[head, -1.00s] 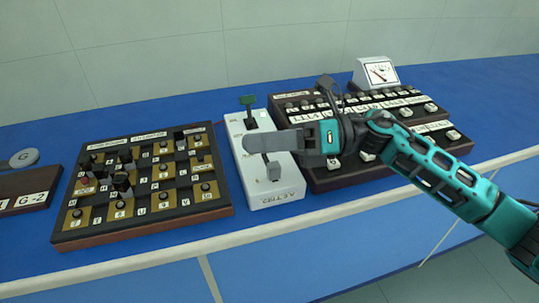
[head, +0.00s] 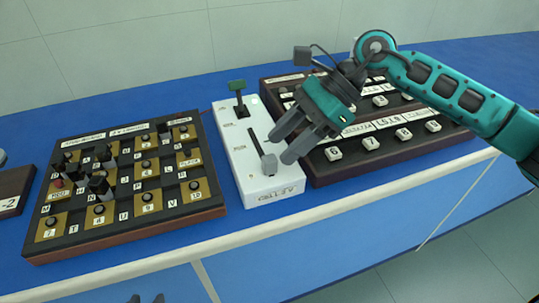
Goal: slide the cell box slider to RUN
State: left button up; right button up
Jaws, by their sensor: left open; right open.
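The white cell box (head: 236,150) stands on the blue bench. Its slider has a grey knob (head: 269,164) at the near end of a dark slot. A lever with a green top (head: 237,86) stands at the box's far end. The small labels on the box are too blurred to read. My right gripper (head: 279,150) is open, its two fingers pointing down and left just right of the knob. I cannot tell whether a finger touches the knob. Only the dark tips of my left gripper (head: 147,299) show at the bottom edge; it is open.
A dark board with knobs and gold squares (head: 130,234) lies left of the box. A dark key panel (head: 318,179) stands close on the right, under my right arm. The bench's pale front edge (head: 230,233) runs just in front.

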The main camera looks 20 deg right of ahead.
aim_at(270, 158)
jog(key=x, duration=0.4)
jog(key=shift+a+f, duration=0.3)
grip_shut()
dwell(0.4)
